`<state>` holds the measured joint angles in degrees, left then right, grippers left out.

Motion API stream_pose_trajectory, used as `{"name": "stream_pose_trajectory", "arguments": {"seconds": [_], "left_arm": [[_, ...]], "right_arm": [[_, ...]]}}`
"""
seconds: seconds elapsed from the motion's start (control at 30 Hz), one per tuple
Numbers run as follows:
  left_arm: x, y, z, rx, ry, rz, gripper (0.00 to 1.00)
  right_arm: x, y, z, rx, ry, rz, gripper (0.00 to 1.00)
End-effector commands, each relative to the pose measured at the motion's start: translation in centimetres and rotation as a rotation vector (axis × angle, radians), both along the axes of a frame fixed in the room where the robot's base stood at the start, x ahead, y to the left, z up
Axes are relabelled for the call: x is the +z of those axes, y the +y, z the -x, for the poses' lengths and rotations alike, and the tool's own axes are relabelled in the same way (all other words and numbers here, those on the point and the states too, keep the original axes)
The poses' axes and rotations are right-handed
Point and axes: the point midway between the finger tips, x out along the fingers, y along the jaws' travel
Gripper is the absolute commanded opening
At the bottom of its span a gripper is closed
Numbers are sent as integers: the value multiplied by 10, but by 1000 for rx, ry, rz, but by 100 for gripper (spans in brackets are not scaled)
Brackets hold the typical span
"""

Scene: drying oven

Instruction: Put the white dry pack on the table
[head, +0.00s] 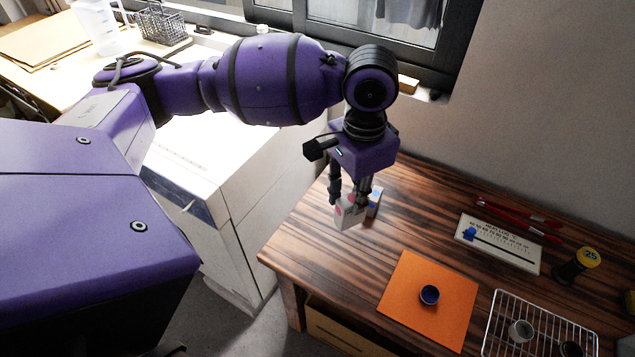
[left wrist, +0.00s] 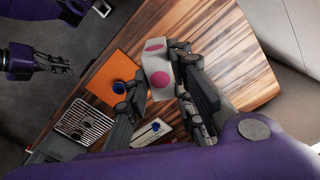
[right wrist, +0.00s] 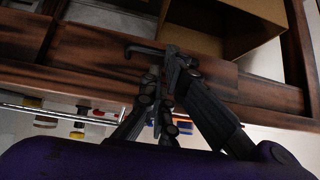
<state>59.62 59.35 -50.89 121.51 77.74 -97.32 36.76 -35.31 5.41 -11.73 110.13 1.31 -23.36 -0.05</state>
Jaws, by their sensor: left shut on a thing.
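The white dry pack (head: 345,216) is a small white block with pink dots. My left gripper (head: 349,200) points down and is shut on it. In the left wrist view the pack (left wrist: 157,72) sits between the fingers. I cannot tell whether its underside touches the striped wooden table (head: 305,222) or hangs just above it.
An orange mat (head: 405,300) with a small dark blue cup (head: 429,295) lies right of the pack. Further right are a wire rack (head: 492,330), a white panel (head: 505,246), red pens (head: 520,219) and a dark roll (head: 578,264). Bare table surrounds the pack.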

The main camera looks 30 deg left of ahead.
Motion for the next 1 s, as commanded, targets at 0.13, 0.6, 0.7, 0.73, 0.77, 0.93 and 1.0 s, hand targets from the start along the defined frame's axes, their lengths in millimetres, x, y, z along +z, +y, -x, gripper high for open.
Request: {"name": "stream_pose_trajectory", "arguments": {"seconds": [0.13, 0.6, 0.7, 0.73, 0.77, 0.93, 1.0], "left_arm": [[-18, -20, 1, -437, 8, 6, 0], [-62, -77, 9, -1835, 10, 22, 0], [-69, -88, 11, -2100, 7, 23, 0], [-71, -91, 12, -2170, 6, 22, 0], [-73, -93, 13, -2236, 6, 23, 0], [-79, -103, 15, -2502, 4, 19, 0], [-80, -105, 15, -2558, 4, 18, 0]], "right_arm": [[-6, -3, 5, -4, 11, 5, 0], [-18, -10, 13, -9, 27, 16, 0], [-21, -9, 14, -8, 29, 16, 0], [-21, -9, 14, -8, 30, 16, 0], [-22, -9, 13, -8, 29, 16, 0], [-22, -9, 11, -9, 25, 15, 0], [-22, -9, 9, -10, 22, 15, 0]]}}
